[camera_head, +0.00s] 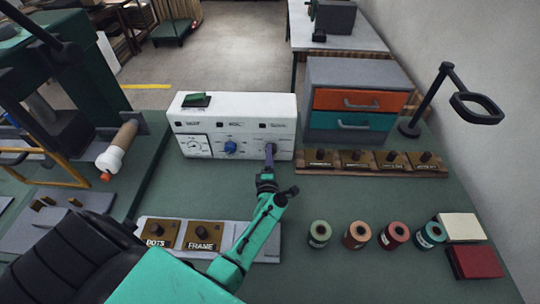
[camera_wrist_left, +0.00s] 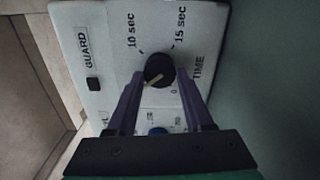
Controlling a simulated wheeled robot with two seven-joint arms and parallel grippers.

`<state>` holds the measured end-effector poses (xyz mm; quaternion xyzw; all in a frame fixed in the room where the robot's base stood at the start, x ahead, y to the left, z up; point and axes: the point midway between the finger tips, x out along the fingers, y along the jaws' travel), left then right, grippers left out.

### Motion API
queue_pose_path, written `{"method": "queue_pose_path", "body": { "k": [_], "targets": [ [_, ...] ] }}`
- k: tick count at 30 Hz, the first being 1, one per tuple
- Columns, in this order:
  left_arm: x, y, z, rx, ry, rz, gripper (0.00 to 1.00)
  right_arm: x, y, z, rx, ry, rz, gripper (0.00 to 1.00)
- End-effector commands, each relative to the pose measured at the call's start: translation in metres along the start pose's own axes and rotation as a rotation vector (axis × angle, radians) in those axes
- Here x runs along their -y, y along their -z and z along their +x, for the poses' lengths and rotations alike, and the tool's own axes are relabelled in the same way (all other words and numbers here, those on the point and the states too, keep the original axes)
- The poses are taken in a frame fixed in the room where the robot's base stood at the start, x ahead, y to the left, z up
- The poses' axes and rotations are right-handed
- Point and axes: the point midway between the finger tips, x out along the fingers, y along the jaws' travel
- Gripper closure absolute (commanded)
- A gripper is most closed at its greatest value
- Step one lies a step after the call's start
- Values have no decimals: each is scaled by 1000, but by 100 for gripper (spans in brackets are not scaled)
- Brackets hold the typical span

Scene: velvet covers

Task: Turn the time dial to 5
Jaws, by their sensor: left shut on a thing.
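The white control box (camera_head: 233,127) stands on the green bench with a row of controls on its front. My left gripper (camera_head: 270,150) reaches its right end and is shut on the time dial, which it mostly hides there. In the left wrist view the black time dial (camera_wrist_left: 159,70) sits between the purple fingertips of the left gripper (camera_wrist_left: 160,76). Its pale pointer line points to the lower left. The marks 10 sec, 15 sec and 0 show around it; a 5 mark is not visible, and the left finger covers that side. My right gripper is not in view.
A blue knob (camera_head: 230,147) and a white gauge (camera_head: 194,145) sit left of the time dial. A drawer unit (camera_head: 357,80) stands to the right, above a wooden rack (camera_head: 400,172) of stamps. Several spools stand in front right, including a green one (camera_head: 319,234).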

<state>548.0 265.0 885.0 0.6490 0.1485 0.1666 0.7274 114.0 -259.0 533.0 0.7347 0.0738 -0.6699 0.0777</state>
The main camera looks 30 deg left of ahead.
Motion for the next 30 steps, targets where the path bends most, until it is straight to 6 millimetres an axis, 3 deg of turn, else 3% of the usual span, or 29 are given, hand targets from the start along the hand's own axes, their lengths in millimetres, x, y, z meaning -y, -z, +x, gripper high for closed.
{"method": "queue_pose_path", "body": {
  "k": [12, 13, 15, 25, 30],
  "targets": [
    [2, 0, -1, 0, 4, 5, 100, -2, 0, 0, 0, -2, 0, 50],
    [2, 0, -1, 0, 4, 5, 37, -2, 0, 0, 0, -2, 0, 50],
    [2, 0, -1, 0, 3, 5, 19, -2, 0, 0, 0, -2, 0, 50],
    [0, 0, -2, 0, 2, 5, 19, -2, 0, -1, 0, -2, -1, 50],
    [-1, 0, -27, 0, 5, 6, 19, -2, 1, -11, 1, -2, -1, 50]
  ]
}}
